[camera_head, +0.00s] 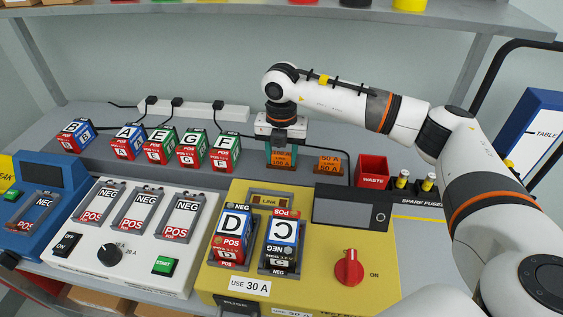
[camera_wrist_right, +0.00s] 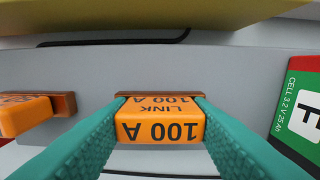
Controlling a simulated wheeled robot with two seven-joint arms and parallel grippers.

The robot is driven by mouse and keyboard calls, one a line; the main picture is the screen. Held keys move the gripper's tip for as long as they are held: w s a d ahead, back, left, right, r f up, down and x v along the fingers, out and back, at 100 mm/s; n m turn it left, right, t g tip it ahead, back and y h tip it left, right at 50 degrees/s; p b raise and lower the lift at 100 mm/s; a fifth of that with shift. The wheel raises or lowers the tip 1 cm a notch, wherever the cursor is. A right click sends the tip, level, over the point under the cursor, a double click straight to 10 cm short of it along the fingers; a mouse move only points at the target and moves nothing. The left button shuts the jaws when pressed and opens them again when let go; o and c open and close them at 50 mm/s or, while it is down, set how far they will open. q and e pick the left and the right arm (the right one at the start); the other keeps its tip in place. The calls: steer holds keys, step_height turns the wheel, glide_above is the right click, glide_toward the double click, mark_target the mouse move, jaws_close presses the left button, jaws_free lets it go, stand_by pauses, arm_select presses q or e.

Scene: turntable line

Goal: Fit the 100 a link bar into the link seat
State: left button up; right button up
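The orange 100 A link bar (camera_head: 282,159) is at the back of the bench. It also shows in the right wrist view (camera_wrist_right: 160,122), in front of its brown holder (camera_wrist_right: 160,94). My right gripper (camera_head: 283,147) points down at it, with the teal fingers (camera_wrist_right: 160,125) along both sides of the bar and no clear gap. It looks shut on the bar, which is still at its holder. The link seat (camera_head: 270,201), labelled LINK, is at the top of the yellow tester and looks empty. My left gripper is out of view.
The 50 A link bar (camera_head: 329,163) lies right of the gripper, near the red waste bin (camera_head: 372,170). Lettered cells, such as F (camera_head: 224,150), stand to the left. Cells D (camera_head: 233,232) and C (camera_head: 283,235) sit in the yellow tester (camera_head: 330,285), just below the link seat.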

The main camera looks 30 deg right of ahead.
steer(key=shift+c, duration=0.9)
